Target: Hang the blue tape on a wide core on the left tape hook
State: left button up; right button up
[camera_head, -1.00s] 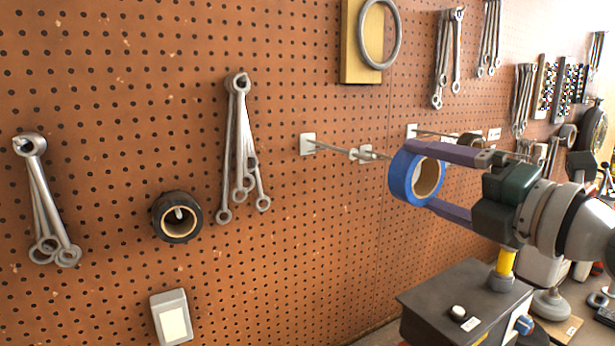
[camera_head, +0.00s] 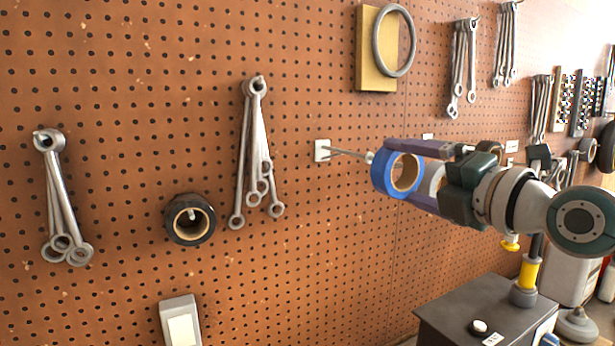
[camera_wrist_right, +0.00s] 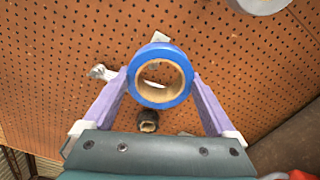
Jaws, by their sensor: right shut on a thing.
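The blue tape (camera_head: 382,176) has a wide tan core and is held on its side edges by my right gripper (camera_head: 408,170), with its open hole facing the pegboard side. In the right wrist view the blue tape (camera_wrist_right: 182,92) sits between the two purple fingers. The left tape hook, a thin rod on a white plate (camera_head: 322,150), sticks out of the pegboard left of the tape. Its tip end is close to the tape's upper left rim; I cannot tell whether it is in the hole. My left gripper is not in view.
A black tape roll (camera_head: 190,219) hangs on the board at lower left. Wrenches (camera_head: 255,160) hang left of the hook. A metal ring (camera_head: 394,40) on a yellow board is above. A dark box (camera_head: 480,310) stands below my right arm.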

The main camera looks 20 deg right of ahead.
jog(key=shift+w+a+f+b, duration=0.15)
jog(key=shift+w+b, duration=0.25)
jog(key=shift+w, duration=0.5)
jog(key=shift+w+d+f+b, duration=0.1)
jog(key=shift+w+b, duration=0.25)
jog(key=shift+w, duration=0.5)
jog(key=shift+w+a+f+b, duration=0.1)
jog(key=shift+w+f+b, duration=0.35)
jog(key=shift+b, duration=0.35)
jog(key=shift+r, duration=0.1)
jog(key=o, duration=1)
jog(key=shift+o, duration=0.2)
